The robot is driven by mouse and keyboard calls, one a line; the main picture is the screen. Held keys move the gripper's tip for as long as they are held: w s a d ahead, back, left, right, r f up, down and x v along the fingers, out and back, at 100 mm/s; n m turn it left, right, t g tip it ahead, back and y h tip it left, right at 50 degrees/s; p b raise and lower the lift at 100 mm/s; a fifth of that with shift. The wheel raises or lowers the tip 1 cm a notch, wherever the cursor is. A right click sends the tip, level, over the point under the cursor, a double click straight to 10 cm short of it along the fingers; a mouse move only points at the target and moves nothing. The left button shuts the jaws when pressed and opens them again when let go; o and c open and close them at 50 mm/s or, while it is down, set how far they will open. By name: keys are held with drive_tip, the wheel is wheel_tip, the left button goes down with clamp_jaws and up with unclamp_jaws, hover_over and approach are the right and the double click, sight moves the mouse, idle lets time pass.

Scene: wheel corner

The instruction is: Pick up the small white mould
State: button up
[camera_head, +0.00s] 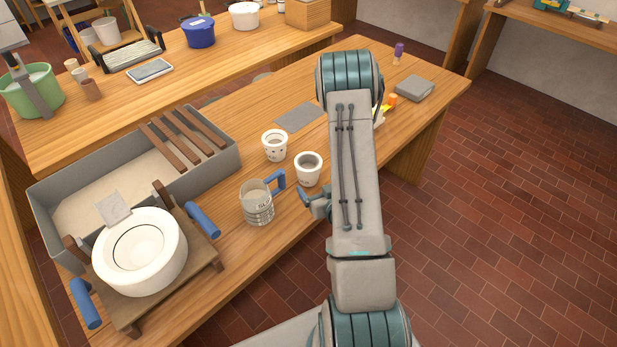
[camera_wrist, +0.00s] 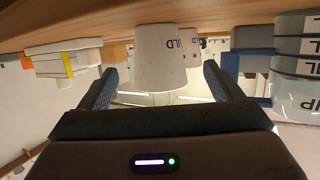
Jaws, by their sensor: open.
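Two small white moulds stand upright on the wooden table in the head view, the nearer one (camera_head: 308,170) beside my gripper and the other (camera_head: 275,146) a little behind and left. My gripper (camera_head: 314,203) is partly hidden by my arm. In the wrist view, which is upside down, my gripper (camera_wrist: 161,78) is open, its dark fingers to the left and right of a white mould (camera_wrist: 158,58) with lettering. I cannot tell whether they touch it. A second lettered mould (camera_wrist: 190,44) shows partly behind it.
A clear jug (camera_head: 257,206) with a blue handle stands left of the nearer mould; it also shows in the wrist view (camera_wrist: 296,90). A large white round mould (camera_head: 140,250) sits on a wooden stand beside a grey tray (camera_head: 230,158). A grey sheet (camera_head: 299,117) lies behind.

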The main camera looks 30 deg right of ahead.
sight(313, 178)
drive_tip(key=shift+w+f+b, duration=0.4)
drive_tip(key=shift+w+b, duration=0.25)
drive_tip(key=shift+b, duration=1.6)
drive_tip(key=b, duration=0.2)
drive_tip(key=shift+w+f+b, duration=0.1)
drive_tip(key=shift+w+b, duration=0.15)
drive_tip(key=shift+b, duration=0.1)
drive_tip(key=shift+w+b, duration=0.15)
drive_tip(key=shift+b, duration=0.85)
drive_tip(key=shift+w+d+f+b, duration=0.1)
drive_tip(key=shift+w+f+b, duration=0.1)
drive_tip(key=shift+w+b, duration=0.45)
drive_tip(key=shift+x, duration=1.85)
drive_tip(key=shift+d+r, duration=0.15)
drive_tip(key=c, duration=1.3)
